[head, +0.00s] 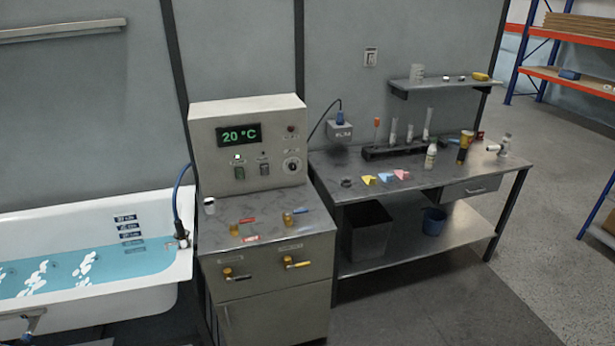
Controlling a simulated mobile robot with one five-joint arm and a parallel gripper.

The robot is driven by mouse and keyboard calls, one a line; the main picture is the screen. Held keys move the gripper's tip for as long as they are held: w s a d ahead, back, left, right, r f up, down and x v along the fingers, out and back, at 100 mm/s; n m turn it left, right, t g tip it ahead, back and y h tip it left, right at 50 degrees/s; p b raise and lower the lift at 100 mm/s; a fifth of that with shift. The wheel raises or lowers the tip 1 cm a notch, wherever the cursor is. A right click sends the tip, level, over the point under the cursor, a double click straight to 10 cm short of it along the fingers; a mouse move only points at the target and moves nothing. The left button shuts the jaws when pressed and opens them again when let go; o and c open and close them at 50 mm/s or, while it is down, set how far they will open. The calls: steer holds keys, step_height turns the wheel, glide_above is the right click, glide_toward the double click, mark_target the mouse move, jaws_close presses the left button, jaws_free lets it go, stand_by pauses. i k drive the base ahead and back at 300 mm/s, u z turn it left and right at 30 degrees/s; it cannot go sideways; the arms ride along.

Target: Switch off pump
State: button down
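The control box (247,140) stands on a metal cabinet right of the bathtub. Its display (239,135) reads 20 °C in green. A round dial (292,166) and a small dark red lamp (291,129) are at the right of the panel. A grey wall box (340,131) with a blue plug and black cable is to the right; its label is too small to read surely. Which control belongs to the pump, I cannot tell. My gripper is not in view.
The bathtub (150,200) holds blue water. A workbench (440,180) with bottles and coloured pieces stands right. The floor (420,310) in front of it is clear.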

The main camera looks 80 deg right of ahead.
mark_target(240, 173)
steer(key=z, duration=0.65)
steer(key=i, duration=1)
steer(key=u, duration=0.05)
